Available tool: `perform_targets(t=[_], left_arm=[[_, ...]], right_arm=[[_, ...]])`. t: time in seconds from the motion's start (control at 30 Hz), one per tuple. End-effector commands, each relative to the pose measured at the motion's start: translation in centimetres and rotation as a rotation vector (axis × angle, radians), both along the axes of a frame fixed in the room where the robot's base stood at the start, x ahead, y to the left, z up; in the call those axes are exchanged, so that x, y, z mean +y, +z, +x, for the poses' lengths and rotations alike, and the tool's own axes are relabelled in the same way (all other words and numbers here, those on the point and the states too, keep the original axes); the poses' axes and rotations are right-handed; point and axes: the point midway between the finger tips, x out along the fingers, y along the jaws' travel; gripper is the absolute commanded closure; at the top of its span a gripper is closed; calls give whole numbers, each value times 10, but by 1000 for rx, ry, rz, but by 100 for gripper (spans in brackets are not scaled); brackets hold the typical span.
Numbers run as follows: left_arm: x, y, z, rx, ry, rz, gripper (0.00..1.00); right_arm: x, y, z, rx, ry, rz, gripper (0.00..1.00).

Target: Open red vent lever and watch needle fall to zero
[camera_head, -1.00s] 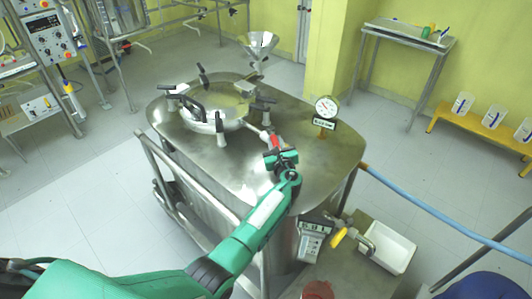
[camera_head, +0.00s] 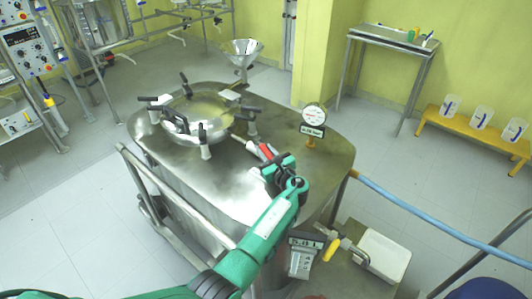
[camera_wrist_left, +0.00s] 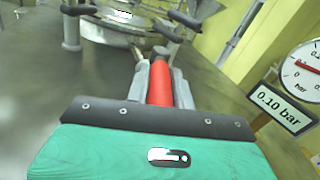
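The red vent lever (camera_head: 266,150) is on the steel vessel top, right of the round glass manway. In the left wrist view the lever (camera_wrist_left: 160,85) lies lengthwise between my two grey fingers, which look close against both its sides. My left gripper (camera_head: 268,158) is at the lever and appears shut on it. The pressure gauge (camera_head: 314,114) stands at the right of the vessel top. In the wrist view the gauge (camera_wrist_left: 305,68) is cut off by the edge; its red needle is partly visible above a sign (camera_wrist_left: 281,109) reading 0.10 bar. My right gripper is not in view.
The manway (camera_head: 197,118) with black-handled clamps is close left of the gripper. A funnel (camera_head: 244,50) stands behind. A rail (camera_head: 170,190) runs along the vessel's left side. A blue hose (camera_head: 440,222) leaves right. A white tray (camera_head: 384,256) is at lower right.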

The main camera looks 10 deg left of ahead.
Motion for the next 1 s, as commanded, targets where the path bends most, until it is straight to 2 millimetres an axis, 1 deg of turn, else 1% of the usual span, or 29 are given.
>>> perform_targets(t=[0.03, 0.1, 0.37, 0.47, 0.53, 0.67, 1.0], left_arm=[[0, 1, 0, -1, 0, 0, 66], [0, 1, 0, -1, 0, 0, 56], [0, 1, 0, -1, 0, 0, 56], [0, 5, 0, -2, 0, -1, 56], [0, 13, 0, -4, 0, -2, 56], [0, 37, 0, -6, -1, -3, 56], [0, 122, 0, -7, 0, -3, 56]], right_arm=[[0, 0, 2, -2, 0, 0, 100], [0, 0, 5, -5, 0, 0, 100], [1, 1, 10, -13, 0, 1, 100], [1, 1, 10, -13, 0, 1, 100], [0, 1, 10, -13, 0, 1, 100], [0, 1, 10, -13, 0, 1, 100], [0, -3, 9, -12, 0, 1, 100]])
